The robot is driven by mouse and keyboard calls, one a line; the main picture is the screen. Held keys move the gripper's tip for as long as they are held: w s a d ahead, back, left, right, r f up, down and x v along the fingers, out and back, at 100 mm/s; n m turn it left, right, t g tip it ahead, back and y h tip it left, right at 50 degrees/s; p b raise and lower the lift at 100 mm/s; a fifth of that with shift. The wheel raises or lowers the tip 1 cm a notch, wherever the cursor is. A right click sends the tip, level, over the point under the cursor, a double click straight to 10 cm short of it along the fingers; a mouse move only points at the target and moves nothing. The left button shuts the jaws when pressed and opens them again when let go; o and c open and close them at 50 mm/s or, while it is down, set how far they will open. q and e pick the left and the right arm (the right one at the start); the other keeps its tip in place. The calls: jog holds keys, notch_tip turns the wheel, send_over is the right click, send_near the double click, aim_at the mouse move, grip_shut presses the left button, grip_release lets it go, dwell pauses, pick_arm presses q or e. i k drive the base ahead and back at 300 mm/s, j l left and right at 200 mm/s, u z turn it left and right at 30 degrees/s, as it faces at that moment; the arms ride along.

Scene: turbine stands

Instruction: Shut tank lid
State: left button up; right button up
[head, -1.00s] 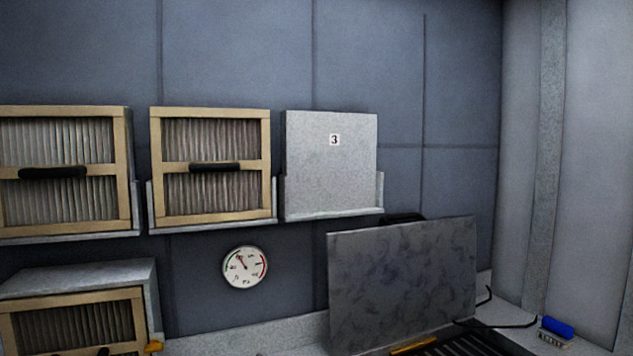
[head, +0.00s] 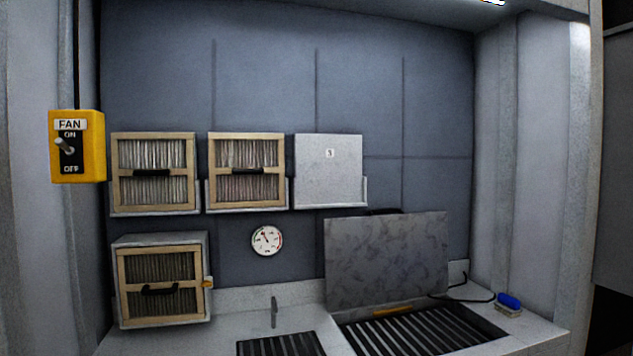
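The tank lid (head: 386,259) is a mottled grey metal panel standing raised, nearly upright, at the back of the tank opening on the right of the counter. A yellow-orange strip (head: 392,311) shows at its lower edge. Below and in front of it lies the tank opening, covered by a dark slatted grate (head: 420,332). Neither of my grippers shows in the head view, so nothing is seen touching the lid.
A brush with a blue back (head: 508,303) lies on the counter (head: 542,334) right of the grate, near a black cable. A smaller grate (head: 281,345), a grey spout (head: 274,312) and a filter housing (head: 160,281) are to the left. A yellow fan switch box (head: 77,146) hangs far left.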

aim_at(372, 260)
jog(key=k+u, duration=0.1)
jog(key=u, duration=0.2)
jog(key=l+u, duration=0.35)
jog(key=l, duration=0.3)
jog(key=l+u, duration=0.35)
jog(key=l, duration=0.3)
jog(key=k+l+u, duration=0.1)
jog(key=l+u, duration=0.25)
jog(key=l, duration=0.25)
